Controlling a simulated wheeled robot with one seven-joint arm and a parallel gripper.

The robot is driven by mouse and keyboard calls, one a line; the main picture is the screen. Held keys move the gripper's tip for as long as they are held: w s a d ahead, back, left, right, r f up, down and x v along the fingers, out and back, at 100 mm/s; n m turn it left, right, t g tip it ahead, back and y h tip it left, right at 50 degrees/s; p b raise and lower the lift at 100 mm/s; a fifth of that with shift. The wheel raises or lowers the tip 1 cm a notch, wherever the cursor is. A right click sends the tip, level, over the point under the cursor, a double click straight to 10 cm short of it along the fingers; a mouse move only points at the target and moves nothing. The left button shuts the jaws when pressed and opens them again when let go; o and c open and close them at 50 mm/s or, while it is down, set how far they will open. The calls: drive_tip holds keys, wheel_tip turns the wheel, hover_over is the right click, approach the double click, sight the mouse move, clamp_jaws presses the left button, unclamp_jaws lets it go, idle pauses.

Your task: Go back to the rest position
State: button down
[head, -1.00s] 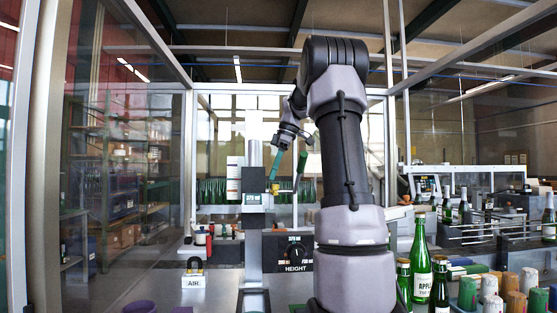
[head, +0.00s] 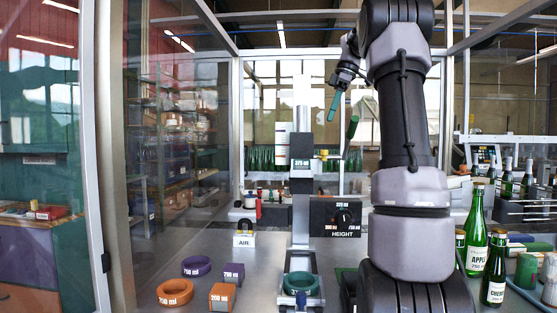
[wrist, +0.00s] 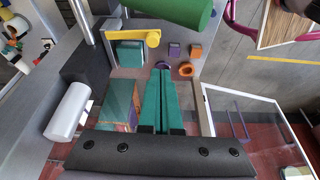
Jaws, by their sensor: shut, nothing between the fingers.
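My gripper (head: 334,106) has its green fingers pressed together and empty, high in the air beside the capsuling machine (head: 303,150). In the wrist view the closed fingertips (wrist: 163,70) point away over the bench, with nothing between them. The machine's green handle (head: 352,127) is close to the fingers, a little lower and to the right in the head view. A large green cylinder (wrist: 172,15), apparently this handle, fills the top of the wrist view, apart from the fingertips. My arm is raised and bent.
On the bench lie an orange ring (head: 175,292), a purple ring (head: 196,266) and matching blocks. A green ring (head: 300,283) sits at the machine's base. Green bottles (head: 476,240) and capsules stand at right. Glass panels and posts enclose the bench.

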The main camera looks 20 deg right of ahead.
drive_tip(key=s+a+f+m+t+h, duration=0.1)
drive_tip(key=s+a+f+m, duration=0.1)
drive_tip(key=s+a+m, duration=0.5)
drive_tip(key=s+a+f+m+t, duration=0.5)
drive_tip(key=s+a+f+m, duration=0.6)
drive_tip(key=s+f, duration=0.5)
drive_tip(key=w+d+r+n+g+h, duration=0.1)
drive_tip(key=w+d+r+n+h, duration=0.25)
drive_tip(key=w+r, duration=0.55)
drive_tip(key=w+d+r+n+g+h, duration=0.15)
drive_tip(key=w+r+h, duration=0.35)
drive_tip(key=w, duration=0.5)
drive_tip(key=w+d+f+y, duration=0.1)
drive_tip(key=w+d+f, duration=0.4)
drive_tip(key=d, duration=0.3)
drive_tip(key=shift+f+n, duration=0.3)
drive_tip(key=shift+f, duration=0.5)
